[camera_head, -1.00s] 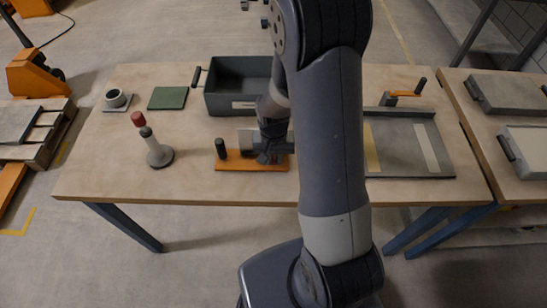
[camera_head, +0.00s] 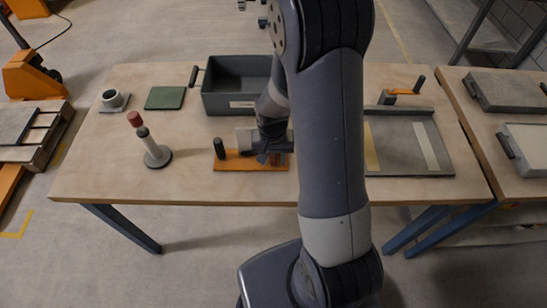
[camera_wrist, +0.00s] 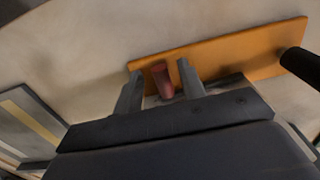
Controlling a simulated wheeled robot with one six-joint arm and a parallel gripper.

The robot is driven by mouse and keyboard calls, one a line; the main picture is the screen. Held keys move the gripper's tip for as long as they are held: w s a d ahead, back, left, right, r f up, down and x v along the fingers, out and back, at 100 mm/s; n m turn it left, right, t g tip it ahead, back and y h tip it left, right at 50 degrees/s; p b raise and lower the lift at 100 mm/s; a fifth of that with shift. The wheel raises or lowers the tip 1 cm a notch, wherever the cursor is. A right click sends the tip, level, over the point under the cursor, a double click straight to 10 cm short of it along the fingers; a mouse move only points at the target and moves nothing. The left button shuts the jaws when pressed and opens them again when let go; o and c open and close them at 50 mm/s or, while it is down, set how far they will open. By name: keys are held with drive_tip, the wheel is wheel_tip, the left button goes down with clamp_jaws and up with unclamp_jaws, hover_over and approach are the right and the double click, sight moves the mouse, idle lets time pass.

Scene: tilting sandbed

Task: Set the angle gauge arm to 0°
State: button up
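An orange board (camera_head: 236,164) lies near the front middle of the workbench, with a dark upright post (camera_head: 219,148) at its left end. In the wrist view the orange board (camera_wrist: 225,50) crosses the upper part, with the dark post (camera_wrist: 300,64) at its right. A short red piece (camera_wrist: 162,80) stands at the board between the fingers of my gripper (camera_wrist: 160,85). The fingers are apart, with a gap on each side of the red piece. In the head view my gripper (camera_head: 268,155) is low over the board's right part. No angle scale or gauge arm can be made out; my arm hides part of the board.
A red-topped post on a round base (camera_head: 155,155) stands left of the board. A dark bin (camera_head: 225,103) is behind it. A grey tray (camera_head: 437,158) with an orange crank (camera_head: 404,92) is at right.

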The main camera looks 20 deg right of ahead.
wheel_tip(320, 180, up, 10)
drive_tip(key=shift+r, duration=0.2)
drive_tip(key=shift+c, duration=0.5)
drive_tip(key=shift+b, duration=0.45)
drive_tip(key=shift+c, duration=0.7)
drive_tip(key=shift+s+r+t+b, duration=0.2)
drive_tip(key=shift+r+t+b, duration=0.4)
drive_tip(key=shift+b, duration=0.55)
drive_tip(key=c, duration=0.3)
drive_tip(key=s+r+t+b, duration=0.2)
drive_tip(key=r+b, duration=0.1)
drive_tip(key=shift+s+d+r, duration=0.1)
drive_tip(key=shift+d, duration=0.05)
clamp_jaws()
drive_tip(key=x, duration=0.8)
drive_tip(key=b+x, duration=0.1)
drive_tip(key=x, duration=0.3)
drive_tip(key=shift+s+f, duration=0.2)
drive_tip(key=shift+f, duration=0.7)
